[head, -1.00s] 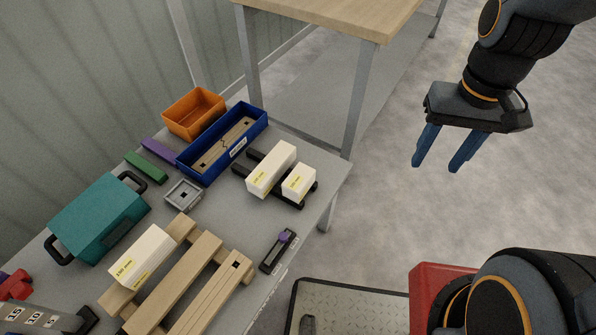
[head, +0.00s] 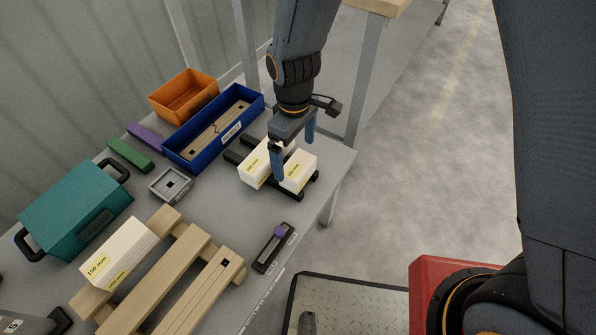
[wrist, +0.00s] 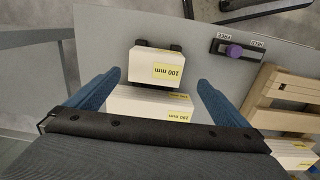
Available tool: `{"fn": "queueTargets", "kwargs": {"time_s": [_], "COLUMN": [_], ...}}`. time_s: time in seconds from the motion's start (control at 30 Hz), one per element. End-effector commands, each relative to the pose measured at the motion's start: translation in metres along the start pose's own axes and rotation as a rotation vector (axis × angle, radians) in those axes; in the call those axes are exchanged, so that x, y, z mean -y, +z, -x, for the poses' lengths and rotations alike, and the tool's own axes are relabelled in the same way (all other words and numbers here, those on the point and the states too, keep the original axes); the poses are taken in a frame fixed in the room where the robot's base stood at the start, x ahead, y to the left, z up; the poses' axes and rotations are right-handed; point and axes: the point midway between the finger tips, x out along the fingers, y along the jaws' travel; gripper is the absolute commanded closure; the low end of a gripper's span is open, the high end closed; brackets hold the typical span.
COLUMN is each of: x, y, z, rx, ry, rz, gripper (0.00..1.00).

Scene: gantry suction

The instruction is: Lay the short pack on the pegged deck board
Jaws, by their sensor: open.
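Two white packs with yellow labels sit side by side on a black rack: the short pack (head: 299,172) and a longer pack (head: 254,165). In the wrist view the short pack (wrist: 157,62) reads "100 mm"; the longer one (wrist: 125,103) is partly hidden behind my gripper body. My gripper (head: 294,155) is open above the packs, fingers pointing down; whether it touches either pack is unclear. In the wrist view the short pack lies around and beyond the fingertips. The wooden pallet has a deck board (head: 195,301) with a dark square mark near its far end.
A "150 mm" pack (head: 118,252) lies on the pallet's left board. A switch panel (head: 273,247) with a purple knob, a grey tray (head: 170,185), a teal case (head: 75,210), a blue bin (head: 213,133) holding a board, and an orange bin (head: 183,92) stand around.

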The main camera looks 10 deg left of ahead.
Motion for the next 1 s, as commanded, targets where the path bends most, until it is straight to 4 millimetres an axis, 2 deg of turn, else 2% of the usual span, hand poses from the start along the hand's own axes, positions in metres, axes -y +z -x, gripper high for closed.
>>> {"fn": "queueTargets", "kwargs": {"time_s": [0.5, 0.8, 0.87, 1.0], "x": [-0.009, -0.009, -0.009, -0.009], "y": [0.004, 0.003, 0.003, 0.003], "z": [-0.059, -0.064, -0.064, -0.063], "rx": [0.001, -0.001, -0.001, -0.001], "ry": [-0.001, 0.000, 0.000, 0.000], "rz": [-0.005, -0.005, -0.005, -0.005], "gripper": [0.00, 0.00, 0.08, 0.32]}}
